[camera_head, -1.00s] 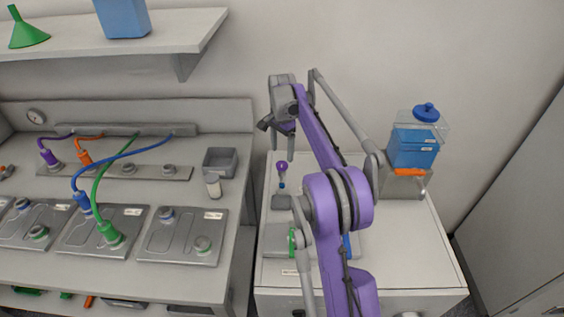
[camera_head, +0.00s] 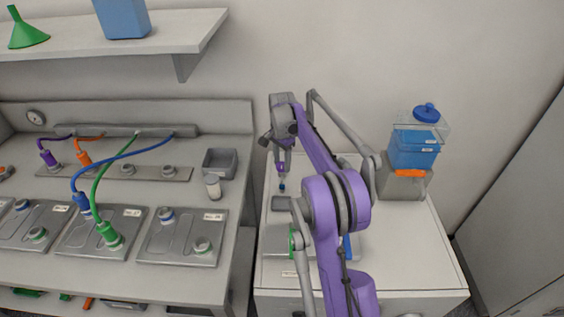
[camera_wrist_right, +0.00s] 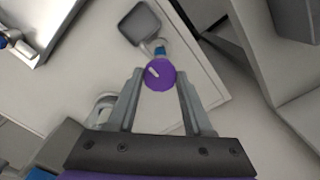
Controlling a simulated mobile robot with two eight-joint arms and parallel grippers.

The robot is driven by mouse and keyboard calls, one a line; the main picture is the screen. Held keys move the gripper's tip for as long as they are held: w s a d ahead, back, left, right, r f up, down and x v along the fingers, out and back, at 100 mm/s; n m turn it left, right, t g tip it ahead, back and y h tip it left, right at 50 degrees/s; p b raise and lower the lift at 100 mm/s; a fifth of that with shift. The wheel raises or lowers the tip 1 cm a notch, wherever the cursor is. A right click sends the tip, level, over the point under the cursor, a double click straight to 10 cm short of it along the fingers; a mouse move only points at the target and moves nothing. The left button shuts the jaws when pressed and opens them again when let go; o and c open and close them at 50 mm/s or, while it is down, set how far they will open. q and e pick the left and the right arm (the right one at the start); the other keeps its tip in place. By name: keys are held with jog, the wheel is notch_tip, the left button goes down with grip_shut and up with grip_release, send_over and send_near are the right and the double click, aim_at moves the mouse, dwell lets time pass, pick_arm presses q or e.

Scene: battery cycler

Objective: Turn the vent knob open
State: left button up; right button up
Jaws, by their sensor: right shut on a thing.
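The purple knob (camera_head: 281,168) with a white pointer line stands above a blue collar at the left of the white cabinet top. It also shows in the right wrist view (camera_wrist_right: 159,74), its pointer slanting to the upper left. My right gripper (camera_head: 282,163) has come down over it. Its two fingers (camera_wrist_right: 160,78) are shut on the knob, one on each side. In the head view the fingers partly hide the knob. My left gripper is not in view.
Stacked blue and clear containers (camera_head: 413,150) stand at the back right. The left bench (camera_head: 110,275) holds flat battery units with coloured cables. My right arm hides the middle of the cabinet top.

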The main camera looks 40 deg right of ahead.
grip_shut()
jog(key=shift+n, duration=0.3)
jog(key=n, duration=1.2)
jog(key=shift+n, duration=0.3)
jog(key=n, duration=0.4)
jog(key=shift+n, duration=0.3)
